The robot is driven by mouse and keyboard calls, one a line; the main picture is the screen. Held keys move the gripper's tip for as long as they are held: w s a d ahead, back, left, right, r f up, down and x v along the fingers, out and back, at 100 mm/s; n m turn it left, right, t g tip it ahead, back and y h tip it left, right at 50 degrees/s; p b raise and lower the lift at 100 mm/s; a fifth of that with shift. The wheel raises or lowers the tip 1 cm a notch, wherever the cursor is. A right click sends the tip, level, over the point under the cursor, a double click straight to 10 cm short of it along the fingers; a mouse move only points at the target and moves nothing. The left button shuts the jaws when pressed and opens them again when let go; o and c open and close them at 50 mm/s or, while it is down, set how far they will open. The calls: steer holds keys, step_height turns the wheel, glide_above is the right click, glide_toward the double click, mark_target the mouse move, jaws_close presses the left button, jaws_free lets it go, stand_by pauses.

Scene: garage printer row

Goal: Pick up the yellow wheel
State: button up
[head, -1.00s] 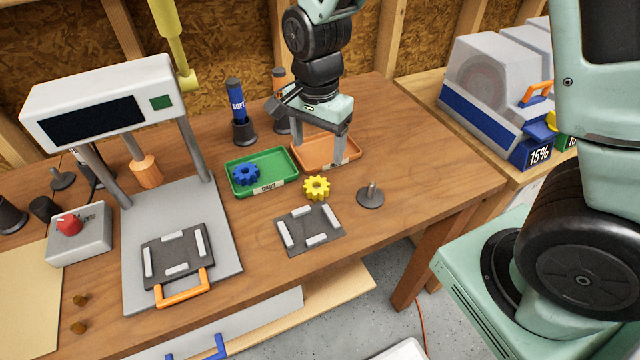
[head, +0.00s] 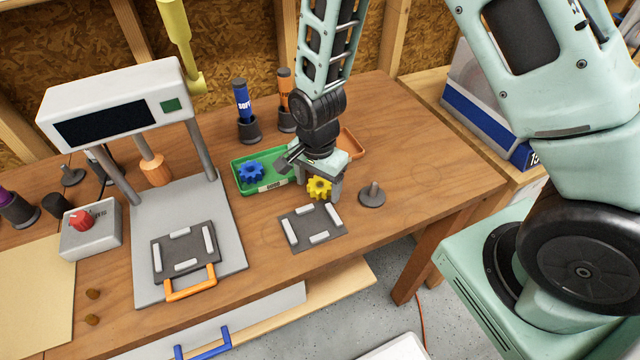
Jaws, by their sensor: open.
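The yellow wheel (head: 319,187) is a toothed gear on the wooden table, just behind a dark square plate with light bars. My gripper (head: 323,189) is open and low over the table at the wheel. One finger shows close to the right of the wheel; the other is mostly hidden. I cannot tell whether the wheel lies fully between the fingers or whether they touch it.
A green tray (head: 240,183) with a blue gear (head: 251,171) is close on the left. An orange tray (head: 352,143) is partly hidden behind my gripper. A grey peg on a disc (head: 372,195) stands to the right. The dark plate (head: 312,244) lies in front.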

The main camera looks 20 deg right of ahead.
steer(key=c, duration=1)
steer(key=shift+c, duration=0.2)
